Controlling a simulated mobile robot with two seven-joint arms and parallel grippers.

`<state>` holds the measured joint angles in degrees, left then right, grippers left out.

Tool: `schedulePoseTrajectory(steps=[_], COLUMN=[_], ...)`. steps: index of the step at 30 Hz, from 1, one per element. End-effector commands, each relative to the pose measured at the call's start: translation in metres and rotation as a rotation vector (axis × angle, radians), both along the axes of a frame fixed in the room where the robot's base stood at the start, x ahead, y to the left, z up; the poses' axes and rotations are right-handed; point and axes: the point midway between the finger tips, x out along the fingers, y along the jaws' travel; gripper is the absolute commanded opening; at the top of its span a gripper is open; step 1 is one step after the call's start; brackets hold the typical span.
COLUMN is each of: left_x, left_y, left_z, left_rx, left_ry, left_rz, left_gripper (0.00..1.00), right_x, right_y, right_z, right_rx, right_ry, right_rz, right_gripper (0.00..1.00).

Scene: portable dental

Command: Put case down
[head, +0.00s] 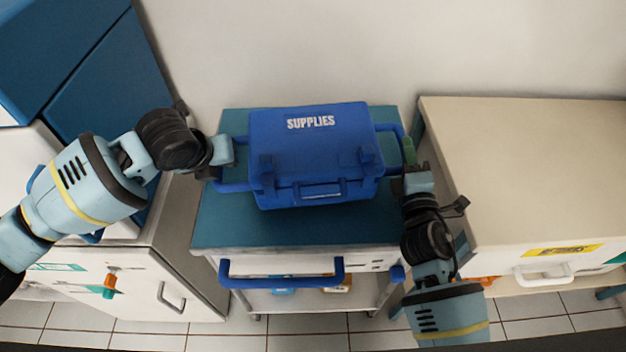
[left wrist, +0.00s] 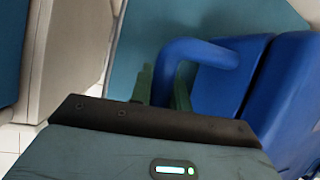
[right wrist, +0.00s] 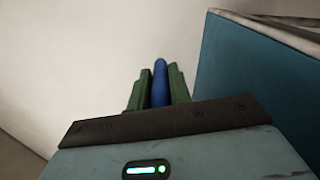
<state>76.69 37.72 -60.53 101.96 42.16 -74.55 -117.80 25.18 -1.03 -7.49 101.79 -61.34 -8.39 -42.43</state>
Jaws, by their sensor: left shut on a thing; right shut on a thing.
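The blue case (head: 318,155) marked SUPPLIES is upright and shut, over the teal top of the cart (head: 225,232). I cannot tell whether its base touches the top. My left gripper (head: 218,165) is shut on the case's left side handle, which also shows in the left wrist view (left wrist: 205,52). My right gripper (head: 408,160) is shut on the right side handle; in the right wrist view its green fingers (right wrist: 159,88) have the blue handle bar between them. The case's underside is hidden.
A cream cabinet (head: 530,170) stands close on the right. A white cabinet (head: 180,270) stands on the left, with blue cabinets (head: 90,60) behind. The wall is behind the cart. The cart has a blue push handle (head: 282,280) in front. Bare cart top shows in front of the case.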

Motion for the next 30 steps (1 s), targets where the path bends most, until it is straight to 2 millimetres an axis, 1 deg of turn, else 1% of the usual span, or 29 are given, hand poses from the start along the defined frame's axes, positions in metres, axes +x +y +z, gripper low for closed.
schedulePoseTrajectory(steps=[13,14,18,29,30], left_x=[0.0,0.0,0.0,0.0,0.0], left_y=[0.0,0.0,0.0,0.0,0.0], left_z=[-0.014,-0.015,-0.015,-0.015,-0.015], left_rx=[-0.001,0.0,0.0,0.001,0.001], left_ry=[-0.001,0.002,0.001,0.001,0.001], left_rz=[0.001,0.001,0.001,0.0,0.0], left_gripper=[0.0,0.22,0.4,0.4,0.42], right_x=[0.0,0.0,0.0,0.0,0.0], right_y=[0.0,-0.001,-0.001,-0.001,-0.001], right_z=[-0.014,-0.015,-0.014,-0.014,-0.014], right_rx=[-0.002,-0.004,-0.003,-0.001,-0.001], right_ry=[-0.003,0.001,-0.001,-0.002,-0.002], right_rz=[-0.002,-0.003,-0.001,-0.001,-0.001], right_gripper=[0.0,0.24,0.42,0.42,0.42])
